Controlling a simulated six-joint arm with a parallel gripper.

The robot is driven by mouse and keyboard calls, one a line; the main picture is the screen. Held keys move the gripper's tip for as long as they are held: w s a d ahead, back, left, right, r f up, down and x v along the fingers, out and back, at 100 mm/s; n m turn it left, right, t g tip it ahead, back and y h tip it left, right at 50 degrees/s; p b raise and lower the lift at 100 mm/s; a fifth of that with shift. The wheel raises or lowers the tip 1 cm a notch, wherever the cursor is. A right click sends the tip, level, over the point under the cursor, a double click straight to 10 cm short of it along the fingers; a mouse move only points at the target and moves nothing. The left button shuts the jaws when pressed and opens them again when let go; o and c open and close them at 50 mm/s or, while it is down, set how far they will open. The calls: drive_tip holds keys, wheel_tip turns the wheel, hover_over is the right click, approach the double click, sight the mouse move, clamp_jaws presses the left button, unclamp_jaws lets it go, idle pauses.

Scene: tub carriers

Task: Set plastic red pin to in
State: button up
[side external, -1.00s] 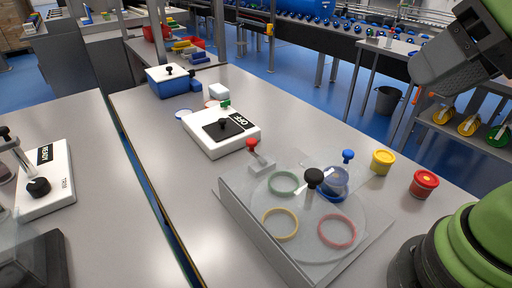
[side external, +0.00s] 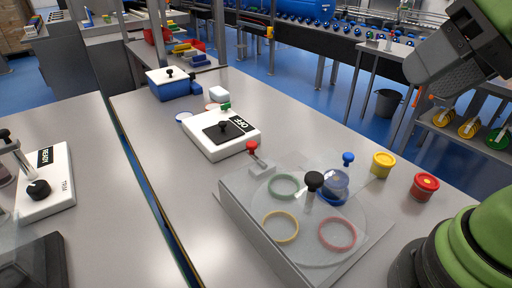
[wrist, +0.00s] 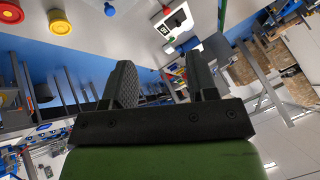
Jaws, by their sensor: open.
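The red pin (side external: 252,147) has a round red knob on a short stem. It stands at a small grey block (side external: 261,164) on the back left edge of the clear-topped turntable unit (side external: 235,218). I cannot tell how far in the pin sits. My gripper (side external: 424,72) is high at the upper right, well away from the pin. In the wrist view my gripper (wrist: 163,75) has its two fingers apart with nothing between them.
The clear disc has a black knob (side external: 314,180) and colored rings under it. A blue knob (side external: 348,158) stands behind it. Yellow (side external: 383,164) and red (side external: 425,187) tubs stand at right. A white OFF switch box (side external: 222,135) stands behind left. Bare table lies between.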

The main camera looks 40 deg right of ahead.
sight(255, 143)
drive_tip(key=w+d+f+m+g+y, duration=0.1)
drive_tip(key=w+f+m+g+y, duration=0.15)
drive_tip(key=w+m, duration=0.45)
drive_tip(key=w+f+m+g+y, duration=0.2)
drive_tip(key=w+f+y, duration=0.1)
drive_tip(key=w, duration=0.9)
drive_tip(key=w+d+f+m+t+y, duration=0.1)
drive_tip(key=w+d+f+m+y, duration=0.25)
drive_tip(key=f, duration=0.55)
drive_tip(key=w+d+f+m+t+y, duration=0.1)
drive_tip(key=w+d+f+m+t, duration=0.1)
drive_tip(key=w+f+m, duration=0.35)
drive_tip(key=a+f, duration=0.2)
drive_tip(key=w+a+f, duration=0.1)
drive_tip(key=a+f, duration=0.1)
drive_tip(key=a, duration=0.1)
drive_tip(key=w+a+f, duration=0.1)
drive_tip(key=a+f, duration=0.1)
drive_tip(key=a, duration=0.1)
drive_tip(key=shift+a+f, duration=0.1)
drive_tip(key=shift+f, duration=0.05)
